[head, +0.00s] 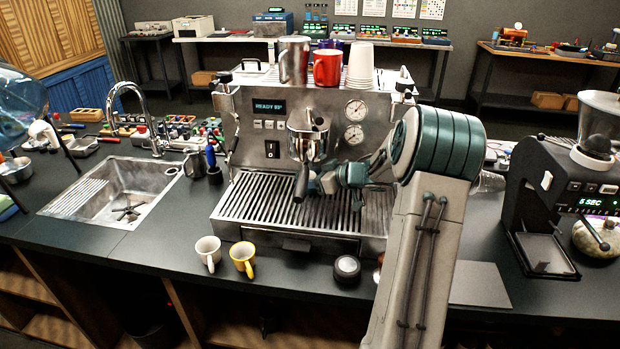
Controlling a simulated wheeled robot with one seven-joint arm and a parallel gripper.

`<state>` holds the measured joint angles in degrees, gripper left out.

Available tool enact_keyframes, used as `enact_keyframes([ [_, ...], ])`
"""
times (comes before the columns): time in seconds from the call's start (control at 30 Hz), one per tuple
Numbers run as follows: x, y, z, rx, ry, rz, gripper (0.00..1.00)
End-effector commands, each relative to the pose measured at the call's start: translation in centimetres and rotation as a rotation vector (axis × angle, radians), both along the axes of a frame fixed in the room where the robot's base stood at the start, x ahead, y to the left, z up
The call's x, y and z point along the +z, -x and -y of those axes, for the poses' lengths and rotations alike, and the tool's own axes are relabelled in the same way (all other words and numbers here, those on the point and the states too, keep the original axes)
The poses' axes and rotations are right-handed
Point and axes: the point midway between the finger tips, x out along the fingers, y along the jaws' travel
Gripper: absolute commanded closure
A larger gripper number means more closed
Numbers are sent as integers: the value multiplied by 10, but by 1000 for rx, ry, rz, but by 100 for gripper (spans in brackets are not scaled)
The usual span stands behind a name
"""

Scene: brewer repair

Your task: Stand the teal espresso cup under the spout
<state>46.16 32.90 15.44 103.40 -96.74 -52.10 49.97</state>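The espresso machine (262,150) stands on the counter, its display lit. The portafilter (307,140) is locked in at its front, with the dark handle (301,186) pointing toward me and down. The slatted drip tray (250,205) lies below. My gripper (322,182) reaches in from the right, over the tray and close beside the handle. Its fingers are small and partly hidden by my wrist. A small teal patch shows at the gripper, but I cannot tell whether it is the teal espresso cup or part of my gripper. No teal cup shows clearly elsewhere.
A white cup (208,252) and a yellow cup (243,258) stand before the tray, near a round black item (347,268). A red mug (327,68), steel pitcher (294,60) and paper cups (361,66) top the machine. A sink (85,195) is left, a grinder (550,190) right.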

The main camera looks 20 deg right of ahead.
Motion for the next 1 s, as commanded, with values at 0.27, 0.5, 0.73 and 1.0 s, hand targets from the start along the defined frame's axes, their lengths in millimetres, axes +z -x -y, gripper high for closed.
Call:
enact_keyframes([
  [0.27, -2, 0, 1, -2, 0, 0, 27],
  [0.5, 4, 2, 3, -3, 1, 1, 27],
  [0.73, 18, 32, 23, -4, 3, 1, 27],
  [1.0, 30, 56, 38, -3, 2, 0, 27],
])
